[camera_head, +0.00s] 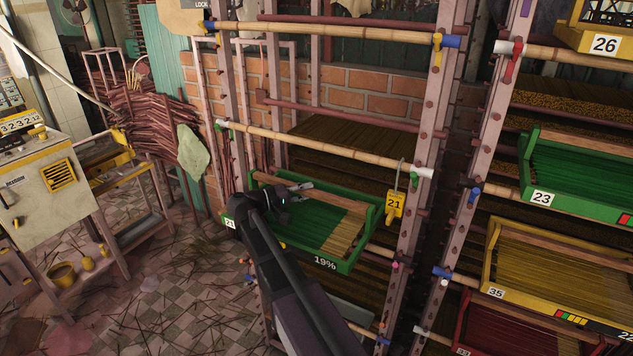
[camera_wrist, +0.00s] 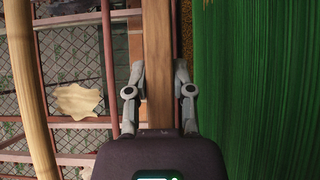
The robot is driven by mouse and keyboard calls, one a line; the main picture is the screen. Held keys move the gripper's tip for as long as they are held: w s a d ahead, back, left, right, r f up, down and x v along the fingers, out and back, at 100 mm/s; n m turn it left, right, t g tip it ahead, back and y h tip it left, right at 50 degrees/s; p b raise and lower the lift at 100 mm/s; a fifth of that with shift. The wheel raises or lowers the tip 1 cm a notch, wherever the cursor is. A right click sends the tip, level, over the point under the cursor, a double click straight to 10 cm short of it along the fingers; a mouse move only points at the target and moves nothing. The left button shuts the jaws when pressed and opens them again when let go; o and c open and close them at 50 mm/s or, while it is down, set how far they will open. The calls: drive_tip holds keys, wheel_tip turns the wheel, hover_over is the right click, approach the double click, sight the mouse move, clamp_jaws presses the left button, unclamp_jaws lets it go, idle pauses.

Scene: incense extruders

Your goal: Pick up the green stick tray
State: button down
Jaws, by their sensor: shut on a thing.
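The green stick tray (camera_head: 300,253) sits in the middle rack, with green sticks (camera_head: 318,222), some tan sticks at its right end and "19%" on its front. My gripper (camera_head: 300,188) is over its left part in the head view, and my arm hides some of the tray's left end. In the wrist view my gripper (camera_wrist: 160,75) has a finger on each side of a brown wooden bar (camera_wrist: 158,30), shut on it. Green sticks (camera_wrist: 250,90) lie just right of this bar, which looks like part of the tray. The fingertips' contact is hard to see.
Another green tray, 23 (camera_head: 580,205), and yellow tray 35 (camera_head: 545,308) are further right. A control box (camera_head: 45,185) and littered floor lie left.

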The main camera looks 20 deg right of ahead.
drive_tip(key=shift+s+a, duration=0.75)
drive_tip(key=shift+a, duration=0.2)
drive_tip(key=shift+s+a, duration=0.75)
drive_tip(key=shift+a, duration=0.15)
wheel_tip(320, 180, up, 14)
drive_tip(key=p, duration=1.4)
drive_tip(key=shift+r, duration=0.2)
drive_tip(key=shift+a, duration=0.2)
